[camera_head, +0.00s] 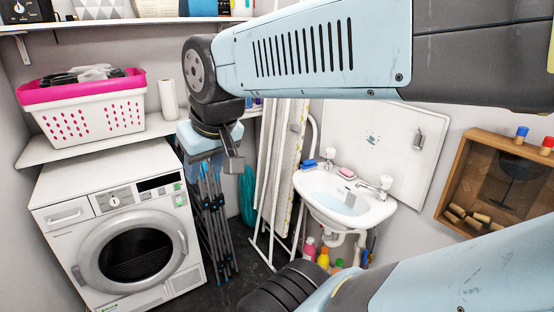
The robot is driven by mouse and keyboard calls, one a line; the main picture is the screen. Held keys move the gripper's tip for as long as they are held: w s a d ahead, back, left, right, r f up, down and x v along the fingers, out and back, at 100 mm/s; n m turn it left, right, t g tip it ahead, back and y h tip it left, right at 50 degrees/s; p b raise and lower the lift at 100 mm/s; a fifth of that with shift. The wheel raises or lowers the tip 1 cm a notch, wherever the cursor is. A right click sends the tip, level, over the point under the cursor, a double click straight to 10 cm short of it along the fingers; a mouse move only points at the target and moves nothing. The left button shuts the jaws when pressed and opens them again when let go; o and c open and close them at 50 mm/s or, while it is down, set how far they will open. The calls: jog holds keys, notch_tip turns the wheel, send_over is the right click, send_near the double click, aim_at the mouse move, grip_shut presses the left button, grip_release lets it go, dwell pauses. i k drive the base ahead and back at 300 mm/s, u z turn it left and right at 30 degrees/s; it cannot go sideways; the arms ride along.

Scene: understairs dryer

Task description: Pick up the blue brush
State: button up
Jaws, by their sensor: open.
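A small blue object (310,163), which looks like the blue brush, lies on the back left rim of the white sink (375,213). It is too small here to make out bristles. My gripper (233,160) hangs from my arm left of the sink, in front of the folded racks, and is apart from the blue object. Its jaws are open and show mostly from the side. I see nothing held between them.
Two taps (385,183) and a pink soap (346,173) are on the sink. A folded ironing board (287,150) stands left of it. A washing machine (125,230) and pink-rimmed basket (90,112) are at left. A wooden case (455,185) hangs at right. Bottles (323,258) stand below the sink.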

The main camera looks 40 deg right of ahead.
aim_at(310, 164)
jog(key=z, duration=0.45)
jog(key=i, duration=1)
jog(key=z, duration=0.85)
jog(key=k, duration=0.9)
jog(key=z, duration=0.2)
jog(key=i, duration=0.95)
jog(key=u, duration=0.05)
